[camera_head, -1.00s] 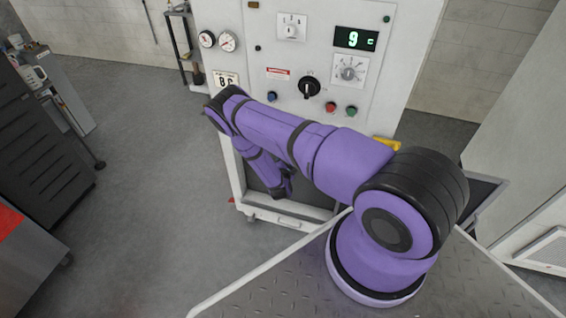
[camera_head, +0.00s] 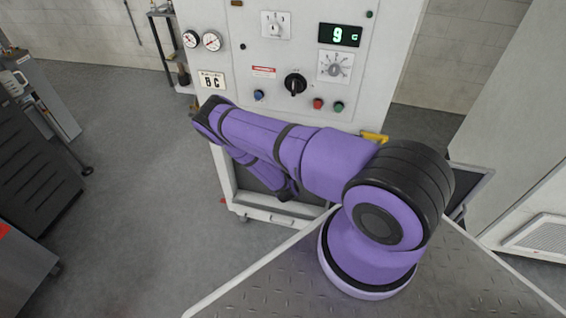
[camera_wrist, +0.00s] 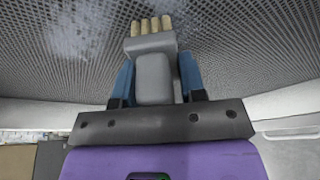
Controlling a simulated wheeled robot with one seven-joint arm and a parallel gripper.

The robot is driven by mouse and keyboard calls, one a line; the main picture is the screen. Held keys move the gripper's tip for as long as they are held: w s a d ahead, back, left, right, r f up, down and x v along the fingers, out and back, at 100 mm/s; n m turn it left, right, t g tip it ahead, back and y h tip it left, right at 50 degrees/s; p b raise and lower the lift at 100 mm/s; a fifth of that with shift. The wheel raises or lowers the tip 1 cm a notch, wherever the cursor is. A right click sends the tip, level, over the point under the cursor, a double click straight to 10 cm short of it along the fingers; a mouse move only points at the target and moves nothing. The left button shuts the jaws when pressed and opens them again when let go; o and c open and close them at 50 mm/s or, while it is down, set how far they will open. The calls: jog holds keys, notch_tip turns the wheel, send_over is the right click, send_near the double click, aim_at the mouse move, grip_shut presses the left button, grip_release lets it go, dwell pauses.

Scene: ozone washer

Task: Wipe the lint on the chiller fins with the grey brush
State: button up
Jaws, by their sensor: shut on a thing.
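In the wrist view my gripper (camera_wrist: 155,83) has its two blue fingers shut on the grey brush (camera_wrist: 154,76). The brush's tan bristle tufts (camera_wrist: 150,26) point up the picture, over the dark mesh-like chiller fins (camera_wrist: 225,35). Pale lint (camera_wrist: 80,32) shows on the fins to the left of the bristles. I cannot tell whether the bristles touch the fins. In the head view my gripper is low by the front of the white machine (camera_head: 205,103), largely hidden by my arm, and the brush cannot be made out.
The machine front carries gauges (camera_head: 212,41), knobs (camera_head: 295,84) and a green display (camera_head: 339,35). A white cabinet (camera_head: 515,140) stands at the right. Dark drawers (camera_head: 35,165) stand at the left. The grey floor (camera_head: 130,150) between them and the machine is clear.

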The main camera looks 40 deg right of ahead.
jog(key=shift+s+d, duration=0.65)
jog(key=shift+s, duration=0.2)
jog(key=shift+s+d, duration=0.65)
jog(key=shift+s, duration=0.2)
jog(key=w+a+r, duration=0.3)
jog(key=w+a, duration=0.1)
jog(key=w, duration=0.1)
jog(key=shift+w+a, duration=0.2)
jog(key=shift+w, duration=0.1)
dwell(2.9)
jog(key=shift+s+d, duration=3.35)
jog(key=shift+s, duration=0.6)
jog(key=shift+w+a+r, duration=0.4)
jog(key=shift+w+a, duration=0.25)
jog(key=shift+w, duration=0.05)
jog(key=shift+w+a+r, duration=0.4)
jog(key=shift+w+a, duration=0.25)
